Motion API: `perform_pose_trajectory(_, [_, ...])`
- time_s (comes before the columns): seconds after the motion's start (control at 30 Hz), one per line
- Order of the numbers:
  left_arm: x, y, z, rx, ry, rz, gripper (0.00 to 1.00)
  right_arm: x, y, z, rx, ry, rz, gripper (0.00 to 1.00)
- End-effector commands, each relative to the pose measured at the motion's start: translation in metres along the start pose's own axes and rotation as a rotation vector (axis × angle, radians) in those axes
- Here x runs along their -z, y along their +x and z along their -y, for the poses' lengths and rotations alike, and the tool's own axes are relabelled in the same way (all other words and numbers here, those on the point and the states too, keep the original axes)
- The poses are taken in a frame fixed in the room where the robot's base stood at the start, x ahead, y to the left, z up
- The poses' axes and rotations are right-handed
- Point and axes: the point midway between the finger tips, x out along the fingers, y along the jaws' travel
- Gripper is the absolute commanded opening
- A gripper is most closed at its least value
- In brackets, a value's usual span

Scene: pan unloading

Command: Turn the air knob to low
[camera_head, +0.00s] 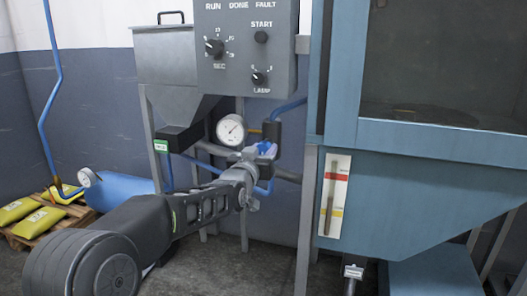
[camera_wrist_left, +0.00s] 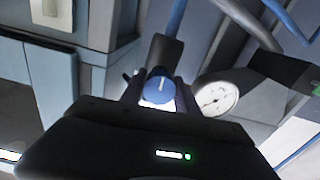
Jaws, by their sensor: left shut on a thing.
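The air knob (camera_wrist_left: 160,88) is a round blue knob with a white pointer line. In the left wrist view it sits between the fingers of my left gripper (camera_wrist_left: 158,98), which is shut on it. In the head view my left arm reaches in from the lower left, and the left gripper (camera_head: 258,157) is at the blue knob (camera_head: 267,148), which is partly hidden by the fingers. A round white pressure gauge (camera_head: 231,130) is just left of the knob; it also shows in the left wrist view (camera_wrist_left: 215,98). My right gripper is not in view.
A grey control box (camera_head: 246,48) with several knobs hangs above the gauge. A blue cabinet (camera_head: 420,190) with a window stands close on the right. Blue pipes and grey legs surround the knob. Yellow bags (camera_head: 35,228) lie on a pallet at far left.

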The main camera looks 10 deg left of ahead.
Motion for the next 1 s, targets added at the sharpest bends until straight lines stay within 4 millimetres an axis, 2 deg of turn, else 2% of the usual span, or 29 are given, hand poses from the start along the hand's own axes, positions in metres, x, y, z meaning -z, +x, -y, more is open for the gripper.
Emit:
perform_pose_trajectory(0.03, [0.0, 0.0, 0.0, 0.0, 0.0, 0.0, 0.1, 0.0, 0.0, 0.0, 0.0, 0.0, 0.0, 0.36])
perform_pose_trajectory(0.17, [0.0, 0.0, 0.0, 0.0, 0.0, 0.0, 0.0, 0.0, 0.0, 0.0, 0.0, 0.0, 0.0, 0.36])
perform_pose_trajectory(0.63, [-0.001, 0.0, 0.0, 0.0, -0.065, -0.001, 0.0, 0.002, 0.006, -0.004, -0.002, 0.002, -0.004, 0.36])
perform_pose_trajectory(1.0, [-0.003, 0.0, 0.001, 0.001, -0.312, -0.001, 0.0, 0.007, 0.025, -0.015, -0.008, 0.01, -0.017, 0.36])
